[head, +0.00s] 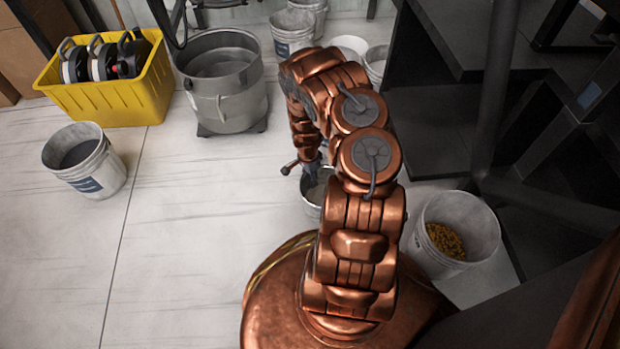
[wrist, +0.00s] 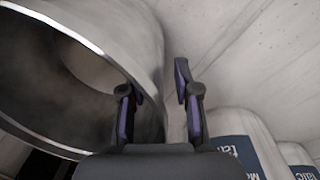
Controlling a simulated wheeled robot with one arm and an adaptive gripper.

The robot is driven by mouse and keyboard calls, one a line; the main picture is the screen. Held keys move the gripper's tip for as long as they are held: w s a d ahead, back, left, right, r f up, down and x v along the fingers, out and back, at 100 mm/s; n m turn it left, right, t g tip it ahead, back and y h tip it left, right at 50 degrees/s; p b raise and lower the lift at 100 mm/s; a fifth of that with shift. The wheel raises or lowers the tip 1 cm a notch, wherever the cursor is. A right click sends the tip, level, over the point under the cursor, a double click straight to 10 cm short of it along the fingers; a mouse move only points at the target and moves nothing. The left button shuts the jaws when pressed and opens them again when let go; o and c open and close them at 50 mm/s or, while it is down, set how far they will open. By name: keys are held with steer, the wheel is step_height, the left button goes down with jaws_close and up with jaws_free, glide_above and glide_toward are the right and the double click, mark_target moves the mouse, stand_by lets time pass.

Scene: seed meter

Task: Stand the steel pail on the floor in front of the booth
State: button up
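The steel pail (head: 309,208) shows in the head view just beyond my base, partly hidden by my arm. In the wrist view the pail (wrist: 85,95) fills the left side, tilted in the picture, with a bright rim and a tan patch inside. My gripper (head: 312,172) is at the pail's far side in the head view, mostly hidden. In the wrist view my gripper (wrist: 155,80) has its fingers apart, the left one at the rim and the right one outside the wall. A gap shows beside the right finger. Which structure is the booth is unclear.
A large grey tub (head: 235,105) and a yellow crate (head: 110,105) stand at the back left. A bucket of dark material (head: 100,175) stands left; a bucket of yellow grains (head: 425,235) stands right beside dark framing (head: 430,130). The left floor (head: 190,210) is clear.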

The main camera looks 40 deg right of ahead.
steer(key=a+r+n+p, duration=0.2)
steer(key=r, duration=1)
steer(key=a+r+n+p, duration=0.2)
steer(key=r, duration=1.1)
steer(key=s+a+r+n+g, duration=0.1)
steer(key=s+a+r+n, duration=0.15)
steer(key=a+r, duration=0.35)
steer(key=s+a+r+n, duration=0.2)
steer(key=s+a+r, duration=0.1)
steer(key=a+r, duration=0.3)
steer(key=s+a+r+n, duration=0.5)
steer(key=s+a+r, duration=0.1)
steer(key=s, duration=0.4)
steer(key=s+a+r+n+g, duration=0.1)
steer(key=s+a+r+n, duration=0.5)
steer(key=s, duration=0.5)
steer(key=shift+a+r+g, duration=0.3)
steer(key=shift+a+r, duration=0.15)
steer(key=shift+r, duration=0.4)
steer(key=shift+w, duration=0.1)
step_height(320, 180, up, 39)
steer(key=w+t+p, duration=0.1)
steer(key=t+p, duration=0.1)
steer(key=p, duration=3.5)
steer(key=shift+w+d+p, duration=0.15)
steer(key=shift+p, duration=0.2)
